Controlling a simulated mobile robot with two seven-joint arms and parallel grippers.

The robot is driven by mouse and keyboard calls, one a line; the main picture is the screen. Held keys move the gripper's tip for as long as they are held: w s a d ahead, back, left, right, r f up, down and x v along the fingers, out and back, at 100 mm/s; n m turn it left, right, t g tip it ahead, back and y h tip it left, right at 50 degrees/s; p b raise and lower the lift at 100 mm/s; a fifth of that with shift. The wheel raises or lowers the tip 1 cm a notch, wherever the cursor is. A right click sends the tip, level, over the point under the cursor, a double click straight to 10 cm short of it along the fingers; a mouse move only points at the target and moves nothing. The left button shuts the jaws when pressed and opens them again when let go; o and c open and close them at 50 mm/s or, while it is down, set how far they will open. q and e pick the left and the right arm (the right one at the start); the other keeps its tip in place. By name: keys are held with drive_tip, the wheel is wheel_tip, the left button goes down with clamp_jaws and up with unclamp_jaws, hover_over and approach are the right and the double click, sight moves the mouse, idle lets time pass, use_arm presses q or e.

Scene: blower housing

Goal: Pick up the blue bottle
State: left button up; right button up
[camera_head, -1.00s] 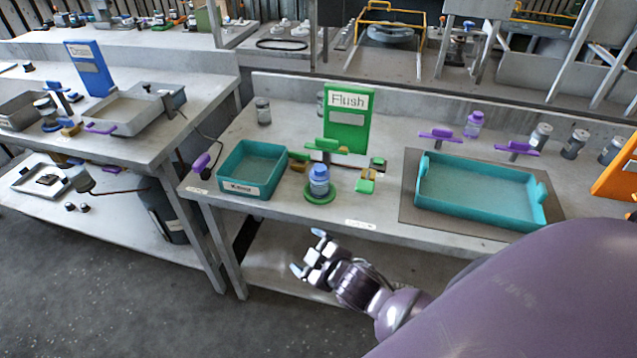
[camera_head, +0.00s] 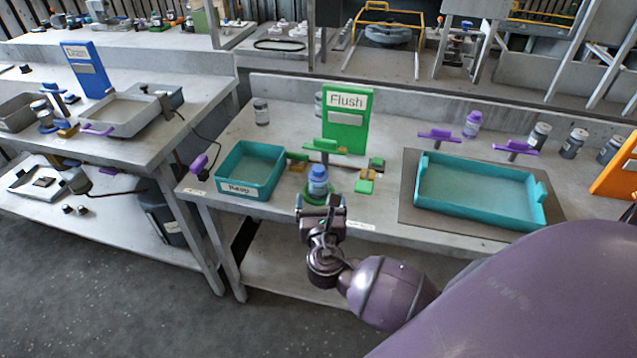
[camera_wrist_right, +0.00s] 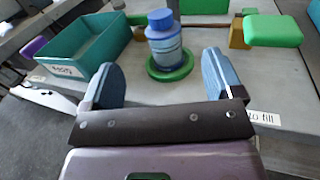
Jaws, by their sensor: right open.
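The blue bottle (camera_head: 318,181) stands upright on a round green base (camera_head: 304,197) near the front edge of the right-hand table. It has a blue cap and a pale label band. In the right wrist view the bottle (camera_wrist_right: 164,42) stands just beyond and between the open fingers. My right gripper (camera_head: 322,203) is directly in front of the bottle at the table's front edge, and partly covers the green base. Its two fingers (camera_wrist_right: 162,80) are spread apart with nothing between them. My left gripper is not in view.
A teal bin (camera_head: 250,171) stands left of the bottle and a large teal tray (camera_head: 480,192) to the right. A green "Flush" sign (camera_head: 347,122) and a green-handled valve (camera_head: 324,146) are behind it. Yellow and green blocks (camera_head: 366,183) lie close on its right.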

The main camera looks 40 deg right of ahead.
sight(319, 177)
drive_tip(key=shift+b+x, duration=0.55)
drive_tip(key=shift+x, duration=4.85)
drive_tip(key=shift+f, duration=0.15)
drive_tip(key=shift+c, duration=0.5)
drive_tip(key=c, duration=1)
